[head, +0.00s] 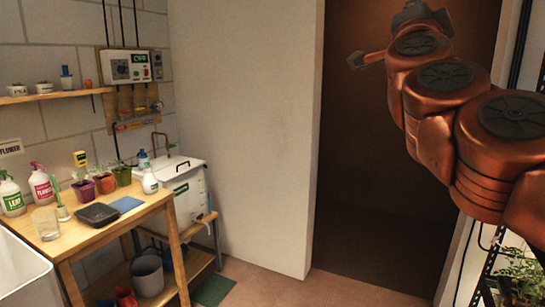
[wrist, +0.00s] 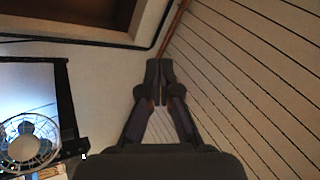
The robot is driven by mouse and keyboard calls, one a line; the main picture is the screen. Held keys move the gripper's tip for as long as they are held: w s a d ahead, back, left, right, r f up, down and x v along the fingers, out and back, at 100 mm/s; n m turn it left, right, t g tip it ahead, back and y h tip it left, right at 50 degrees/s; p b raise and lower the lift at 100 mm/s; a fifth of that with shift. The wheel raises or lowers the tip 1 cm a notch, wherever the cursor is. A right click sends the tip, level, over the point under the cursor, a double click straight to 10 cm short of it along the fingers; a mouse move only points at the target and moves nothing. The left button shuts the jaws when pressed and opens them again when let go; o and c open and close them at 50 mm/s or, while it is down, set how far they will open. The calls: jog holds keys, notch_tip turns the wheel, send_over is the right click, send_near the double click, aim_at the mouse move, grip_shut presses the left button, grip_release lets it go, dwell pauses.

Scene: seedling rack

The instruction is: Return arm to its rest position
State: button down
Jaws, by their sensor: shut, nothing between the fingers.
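My copper-coloured arm reaches in from the right in the head view, raised in front of a dark brown doorway. My gripper shows in the wrist view (wrist: 160,82) with its two dark fingers together and nothing between them. In the head view only part of the arm's far end shows at the top, and the fingertips cannot be made out there. The gripper is in free air, apart from any object.
A wooden table (head: 110,232) with bottles, potted seedlings and a black tray (head: 97,214) stands at the left. A white lidded tank (head: 180,170) is beside it. Plants (head: 520,275) stand at the lower right. A fan (wrist: 30,140) shows in the wrist view.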

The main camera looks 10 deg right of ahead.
jog(key=w+a+f+n+t+y, duration=0.1)
jog(key=w+a+f+n+y, duration=0.1)
jog(key=a+f+n+y, duration=0.25)
jog(key=w+a+f+n+y+p, duration=0.1)
jog(key=w+a+f+n+y, duration=0.1)
jog(key=a+n+y, duration=0.4)
jog(key=w+a+f+n+t+y, duration=0.1)
jog(key=w+a+f+n+y, duration=0.2)
jog(key=a, duration=0.4)
jog(key=s+a+f+n+g+y+p, duration=0.1)
jog(key=a+f+n+g+y, duration=0.25)
jog(key=f, duration=0.55)
jog(key=s+a+f+n+g+y+p, duration=0.1)
jog(key=s+a+f+n+g+y, duration=0.1)
jog(key=a+f+g, duration=0.45)
jog(key=s+d+f+n+g+h+p, duration=0.15)
jog(key=s+f+g, duration=0.25)
jog(key=s+f, duration=0.7)
jog(key=s+d+f+g+h, duration=0.2)
jog(key=s+d+f+g, duration=0.3)
jog(key=f, duration=1)
jog(key=s+d+f+g, duration=0.1)
jog(key=s+f+g, duration=0.1)
jog(key=s, duration=0.5)
jog(key=s+d+f+g+h, duration=0.1)
jog(key=s+d+g, duration=0.1)
jog(key=s, duration=0.5)
jog(key=shift+f+m, duration=0.35)
jog(key=shift+d, duration=0.1)
